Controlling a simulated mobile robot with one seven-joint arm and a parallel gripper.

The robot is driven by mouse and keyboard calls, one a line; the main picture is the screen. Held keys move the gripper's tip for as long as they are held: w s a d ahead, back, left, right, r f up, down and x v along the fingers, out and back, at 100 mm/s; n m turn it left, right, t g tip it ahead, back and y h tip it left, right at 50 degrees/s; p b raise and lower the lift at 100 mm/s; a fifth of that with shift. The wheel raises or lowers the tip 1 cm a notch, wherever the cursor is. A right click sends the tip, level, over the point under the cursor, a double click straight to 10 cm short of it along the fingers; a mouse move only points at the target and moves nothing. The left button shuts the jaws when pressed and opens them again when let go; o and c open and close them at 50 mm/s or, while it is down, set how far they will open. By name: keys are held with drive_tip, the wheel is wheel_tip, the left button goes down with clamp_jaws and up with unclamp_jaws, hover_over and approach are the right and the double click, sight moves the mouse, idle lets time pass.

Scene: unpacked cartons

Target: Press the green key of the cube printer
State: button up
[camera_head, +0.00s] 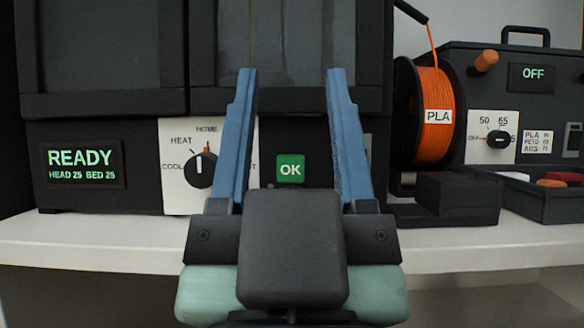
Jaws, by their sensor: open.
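The cube printer (110,140) is a large black box on a white shelf, with dark glass panes in its upper part. Its green key (290,169), marked OK, is on the lower front panel. My gripper (292,75) is open and empty, with two blue fingers pointing at the printer. In the picture the green key shows between the two fingers; I cannot tell how far they are from the panel. A dial (200,170) on a white plate is partly hidden behind the left finger.
At right an orange spool (433,115) marked PLA stands beside a black box (455,65) with an OFF display and its own dial (498,140). A dark tray (545,205) with coloured pieces is at far right. The white shelf (90,245) is bare at front left.

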clamp_jaws()
idle(1.4)
